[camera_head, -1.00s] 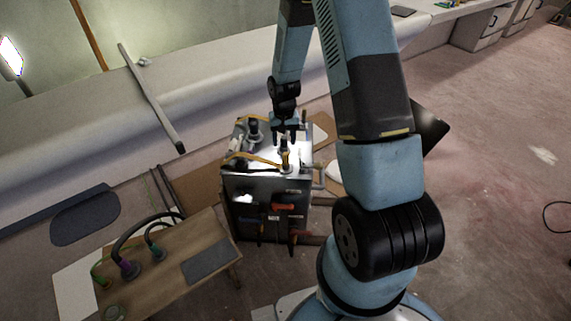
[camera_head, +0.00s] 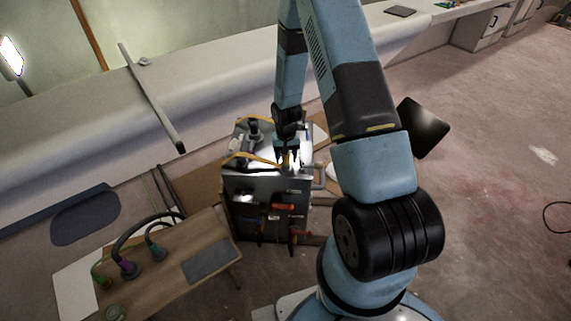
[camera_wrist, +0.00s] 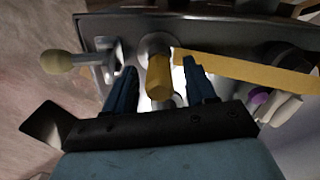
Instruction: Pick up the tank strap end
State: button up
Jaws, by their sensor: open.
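The yellow tank strap (camera_head: 250,158) lies across the top of the metal tank (camera_head: 268,184). In the wrist view the flat strap (camera_wrist: 245,71) slants from the right, and its square end is just beyond my right fingertip. My gripper (camera_head: 287,157) is low over the near right part of the tank top. In the wrist view my gripper (camera_wrist: 160,68) is open. A yellow cylindrical fitting (camera_wrist: 159,78) shows between the fingers. I cannot tell whether they touch it.
A lever with a round knob (camera_wrist: 56,62) stands left of the fingers. A dark fitting (camera_wrist: 280,55) and a purple part (camera_wrist: 259,96) are on the right. Tools with red handles (camera_head: 282,207) hang on the tank's front. A wooden table (camera_head: 165,283) holding hoses stands at left.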

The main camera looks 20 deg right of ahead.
jog(key=shift+c, duration=0.2)
grip_shut()
dwell(0.4)
jog(key=shift+r, duration=0.55)
notch_tip(320, 180, up, 2)
jog(key=shift+r, duration=0.2)
jog(key=s+r, duration=0.9)
jog(key=s, duration=0.5)
jog(key=shift+a+r, duration=0.25)
jog(key=shift+a, duration=0.15)
